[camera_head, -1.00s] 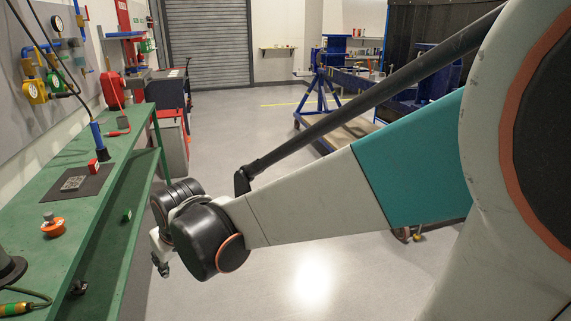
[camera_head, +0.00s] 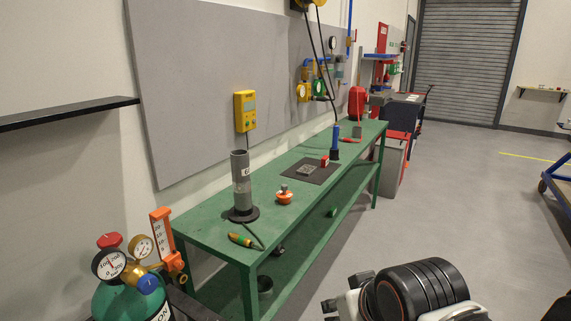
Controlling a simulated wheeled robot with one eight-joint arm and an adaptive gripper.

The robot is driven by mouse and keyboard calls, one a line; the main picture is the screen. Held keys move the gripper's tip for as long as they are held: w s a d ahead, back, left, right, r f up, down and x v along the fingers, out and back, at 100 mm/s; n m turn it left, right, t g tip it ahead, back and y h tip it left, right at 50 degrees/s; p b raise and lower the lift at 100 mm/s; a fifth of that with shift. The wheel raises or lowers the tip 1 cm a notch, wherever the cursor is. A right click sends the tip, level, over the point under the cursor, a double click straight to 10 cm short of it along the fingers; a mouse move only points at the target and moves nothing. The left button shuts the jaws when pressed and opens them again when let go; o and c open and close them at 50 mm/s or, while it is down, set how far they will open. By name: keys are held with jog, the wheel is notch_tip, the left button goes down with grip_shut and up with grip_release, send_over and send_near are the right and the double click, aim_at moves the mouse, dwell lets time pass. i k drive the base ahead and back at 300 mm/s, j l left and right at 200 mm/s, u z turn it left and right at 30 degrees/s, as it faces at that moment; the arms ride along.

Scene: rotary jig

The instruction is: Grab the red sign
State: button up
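A tall red panel (camera_head: 382,39) hangs on the far wall past the bench and may be the red sign; its lettering is too small to read. A small red block (camera_head: 325,161) sits at the edge of a dark mat on the green bench; I cannot tell whether it is a sign. My gripper (camera_head: 337,305) shows only in part at the bottom edge, right of the bench and well apart from both red things. Whether its fingers are open or shut cannot be told.
The green bench (camera_head: 208,225) carries a grey cylinder (camera_head: 241,180), an orange-based knob (camera_head: 284,196) and a dark mat (camera_head: 297,173). A green gas bottle (camera_head: 128,300) with gauges stands at lower left.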

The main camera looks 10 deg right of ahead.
aim_at(325, 161)
jog(key=i+l+u, duration=0.5)
jog(key=u, duration=0.25)
jog(key=i+l+u, duration=0.15)
jog(key=l+u, duration=0.2)
jog(key=i+l, duration=0.05)
